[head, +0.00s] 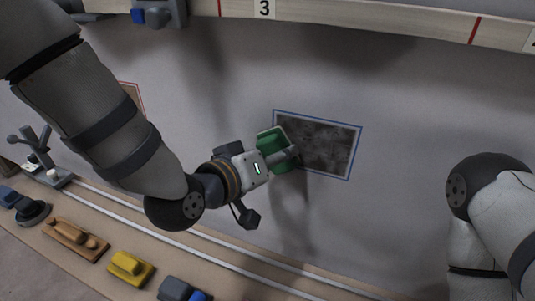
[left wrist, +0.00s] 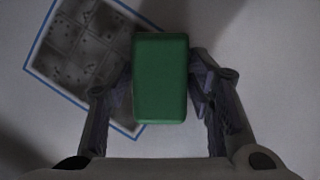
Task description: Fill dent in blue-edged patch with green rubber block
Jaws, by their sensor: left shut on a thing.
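The blue-edged patch (head: 322,147) is a dark, mottled rectangle on the pale hull panel, right of centre in the head view. It also shows at the upper left of the left wrist view (left wrist: 75,50), tilted. My left gripper (head: 283,157) is shut on the green rubber block (head: 270,142), which is at the patch's left edge. In the left wrist view the block (left wrist: 160,78) sits between the two fingers and overlaps the patch's right part. I cannot tell whether the block touches the panel. My right gripper is out of view; only part of that arm shows at the right.
A red-edged patch (head: 132,97) lies partly behind my left arm. A ledge (head: 360,22) with number marks runs along the top. A lower shelf holds a wooden-handled tool (head: 76,238), a yellow block (head: 130,267), and grey and blue items. The panel right of the blue-edged patch is clear.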

